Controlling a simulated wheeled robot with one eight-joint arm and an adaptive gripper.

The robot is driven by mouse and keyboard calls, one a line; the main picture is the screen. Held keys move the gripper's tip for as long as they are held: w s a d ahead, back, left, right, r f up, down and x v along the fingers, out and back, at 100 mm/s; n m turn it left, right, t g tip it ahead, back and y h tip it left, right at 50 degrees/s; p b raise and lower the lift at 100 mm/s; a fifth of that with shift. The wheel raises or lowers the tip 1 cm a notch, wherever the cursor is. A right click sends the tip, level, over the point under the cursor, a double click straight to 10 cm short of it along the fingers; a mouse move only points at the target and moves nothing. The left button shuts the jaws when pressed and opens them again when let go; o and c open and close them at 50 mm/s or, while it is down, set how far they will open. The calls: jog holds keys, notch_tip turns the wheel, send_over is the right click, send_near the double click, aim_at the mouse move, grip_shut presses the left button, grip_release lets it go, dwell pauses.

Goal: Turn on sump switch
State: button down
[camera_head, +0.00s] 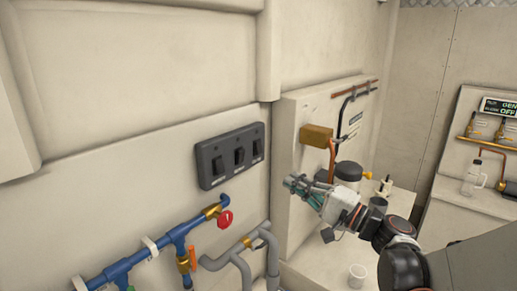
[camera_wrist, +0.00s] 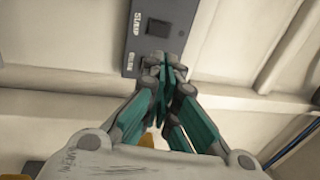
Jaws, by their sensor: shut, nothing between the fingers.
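A dark grey switch panel (camera_head: 206,179) with three black rocker switches is on the cream wall in the head view. Its labels are too small to read there. In the wrist view the panel (camera_wrist: 178,12) is at the top centre. A black rocker (camera_wrist: 158,28) shows on it, beside a white label that appears to read SUMP. My gripper (camera_head: 289,183) is to the right of and slightly below the panel in the head view. In the wrist view its teal fingers (camera_wrist: 166,68) are shut and empty, overlapping the panel's lower end. I cannot tell whether they touch it.
Blue pipes (camera_head: 120,266) with a red valve knob (camera_head: 225,219) run below the panel. Grey pipes (camera_head: 243,247) stand to their right. A cream cabinet (camera_head: 296,125) with an orange-brown box (camera_head: 317,134) is behind my gripper.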

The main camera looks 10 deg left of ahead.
aim_at(241, 156)
jog(key=shift+r, duration=0.1)
dwell(0.3)
jog(key=p+x, duration=0.1)
jog(key=x, duration=1.3)
jog(key=shift+w+r, duration=0.1)
